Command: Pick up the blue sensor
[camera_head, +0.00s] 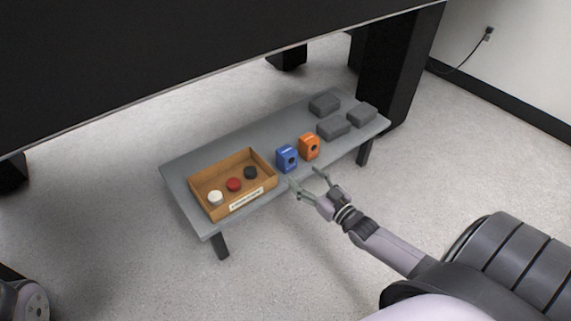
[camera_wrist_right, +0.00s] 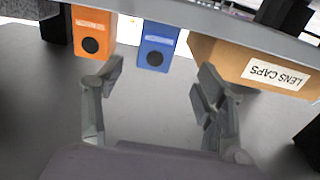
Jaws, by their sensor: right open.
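The blue sensor (camera_head: 287,159) is a small blue block with a dark round lens, upright on a low grey table (camera_head: 182,183). It also shows in the right wrist view (camera_wrist_right: 157,46), upside down and between my fingers, beyond their tips. An orange sensor (camera_head: 309,147) of the same shape stands just to its right; it shows at the left of the wrist view (camera_wrist_right: 93,34). My right gripper (camera_head: 306,180) is open and empty at the table's front edge, just short of the blue sensor. My left gripper is not in view.
A cardboard box (camera_head: 267,183) labelled LENS CAPS holds white, red and black caps, left of the blue sensor. Several grey blocks (camera_head: 333,126) sit at the table's right end. A large black structure (camera_head: 200,50) overhangs the back.

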